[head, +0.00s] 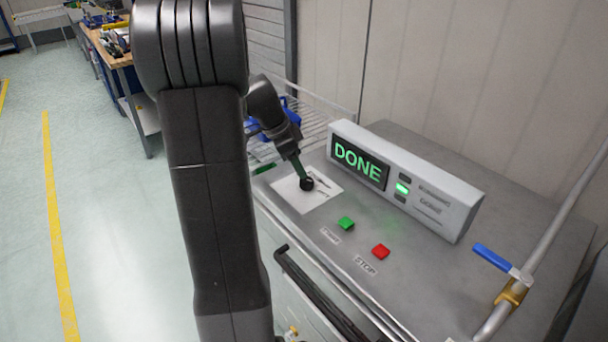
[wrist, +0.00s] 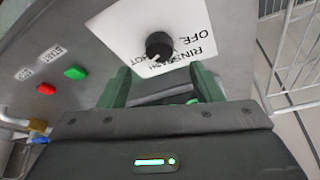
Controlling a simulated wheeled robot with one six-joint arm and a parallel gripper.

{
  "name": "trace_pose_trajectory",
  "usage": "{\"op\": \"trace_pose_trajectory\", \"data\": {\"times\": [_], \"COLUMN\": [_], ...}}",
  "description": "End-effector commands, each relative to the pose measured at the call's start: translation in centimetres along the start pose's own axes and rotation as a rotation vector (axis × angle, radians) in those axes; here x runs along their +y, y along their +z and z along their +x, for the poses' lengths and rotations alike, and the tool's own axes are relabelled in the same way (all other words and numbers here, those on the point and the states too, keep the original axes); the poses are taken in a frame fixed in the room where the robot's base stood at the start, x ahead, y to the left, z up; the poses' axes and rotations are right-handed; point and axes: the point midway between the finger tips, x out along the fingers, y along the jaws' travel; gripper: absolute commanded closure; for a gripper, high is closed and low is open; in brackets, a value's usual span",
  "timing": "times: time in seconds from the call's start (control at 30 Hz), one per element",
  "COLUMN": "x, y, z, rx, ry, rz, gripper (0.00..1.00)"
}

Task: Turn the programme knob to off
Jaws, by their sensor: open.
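The programme knob (wrist: 159,46) is a round black knob on a white label plate (wrist: 182,18) in the wrist view. The plate carries words that read OFF, RINSE and others partly hidden by the knob. In the head view the knob (head: 307,184) sits on the plate (head: 322,204) on the grey machine top. My gripper (wrist: 160,85) is open, with its two green fingers apart and nothing between them. The knob lies just beyond the fingertips in the wrist view. In the head view my gripper (head: 300,172) is close to the knob; contact cannot be told. The knob's pointer is unclear.
A display box (head: 412,178) reading DONE stands behind the plate. A green START button (head: 346,223) and a red STOP button (head: 381,251) are to the right. A pipe with a blue-handled valve (head: 495,258) is at the right edge. A wire rack (head: 318,118) stands behind.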

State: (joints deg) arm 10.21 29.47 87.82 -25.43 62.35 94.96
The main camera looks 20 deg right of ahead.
Motion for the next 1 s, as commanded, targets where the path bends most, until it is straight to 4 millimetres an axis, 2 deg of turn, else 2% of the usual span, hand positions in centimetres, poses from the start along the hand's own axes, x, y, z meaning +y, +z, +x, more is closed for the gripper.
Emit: {"op": "trace_pose_trajectory", "data": {"times": [0.1,0.3,0.43,0.73,0.93,0.97,1.0], "x": [0.1,0.1,0.1,0.0,0.0,0.0,0.0], "y": [0.0,0.0,0.0,0.0,0.0,0.0,0.0], "z": [2.4,5.1,5.9,6.0,6.0,6.0,6.0], "rx": [-0.001,-0.001,-0.001,-0.001,-0.001,-0.001,-0.001], "ry": [0.005,0.002,0.000,-0.001,-0.001,-0.001,-0.001], "rz": [0.001,0.000,0.000,0.000,0.000,0.000,0.000], "gripper": [0.41,0.41,0.41,0.41,0.80,0.86,0.85]}}
